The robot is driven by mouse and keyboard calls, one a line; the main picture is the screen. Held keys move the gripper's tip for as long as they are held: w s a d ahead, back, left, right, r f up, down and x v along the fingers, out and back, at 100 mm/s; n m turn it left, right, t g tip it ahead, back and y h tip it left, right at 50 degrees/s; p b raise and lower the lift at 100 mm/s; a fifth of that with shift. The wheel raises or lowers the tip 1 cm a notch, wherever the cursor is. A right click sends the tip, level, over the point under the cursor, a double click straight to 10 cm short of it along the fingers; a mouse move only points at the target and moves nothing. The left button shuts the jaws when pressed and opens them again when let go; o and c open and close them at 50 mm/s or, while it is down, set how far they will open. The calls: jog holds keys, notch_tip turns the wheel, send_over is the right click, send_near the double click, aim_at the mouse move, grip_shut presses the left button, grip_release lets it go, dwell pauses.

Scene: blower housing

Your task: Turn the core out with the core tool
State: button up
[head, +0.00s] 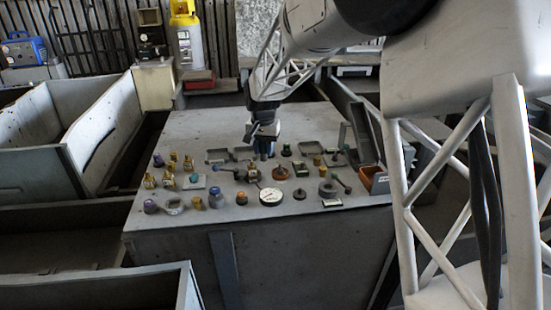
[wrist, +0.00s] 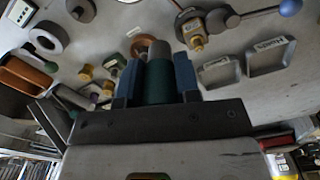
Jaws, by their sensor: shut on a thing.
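My gripper (head: 264,150) is over the back middle of the grey bench, pointing down. In the wrist view its two blue fingers (wrist: 157,80) are shut on a dark green cylindrical handle (wrist: 159,82), which I take to be the core tool. A grey rounded part of it (wrist: 158,52) extends beyond the fingertips. A brass fitting (wrist: 193,34) stands close beside the tool's far end, apart from it as far as I can tell. It also shows in the head view (head: 252,173), in front of the gripper, beside a grey lever with a blue ball (head: 215,166). The core itself is not discernible.
Shallow labelled trays (wrist: 268,58) lie at the bench's back. An orange-brown bin (head: 374,181) stands at the right edge. Several brass fittings (head: 169,180), a white dial (head: 272,196), a blue bottle (head: 215,198) and an orange-brown round part (head: 280,173) crowd the front. The back left bench is bare.

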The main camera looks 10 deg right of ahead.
jog(key=shift+w+a+r+n, duration=0.1)
jog(key=shift+w+a+n, duration=0.5)
jog(key=shift+w+n, duration=0.2)
jog(key=shift+w+a+r+n, duration=0.1)
jog(key=shift+w+a+n, duration=0.55)
jog(key=shift+w, duration=0.25)
jog(key=shift+w+a+r+n, duration=0.1)
jog(key=shift+w+a+n, duration=0.5)
jog(key=shift+w+n, duration=0.2)
jog(key=shift+m, duration=0.35)
jog(key=m, duration=0.5)
jog(key=shift+f, duration=0.1)
jog(key=m, duration=1.5)
jog(key=shift+m, duration=0.3)
jog(key=shift+f, duration=1.45)
jog(key=shift+f, duration=1.2)
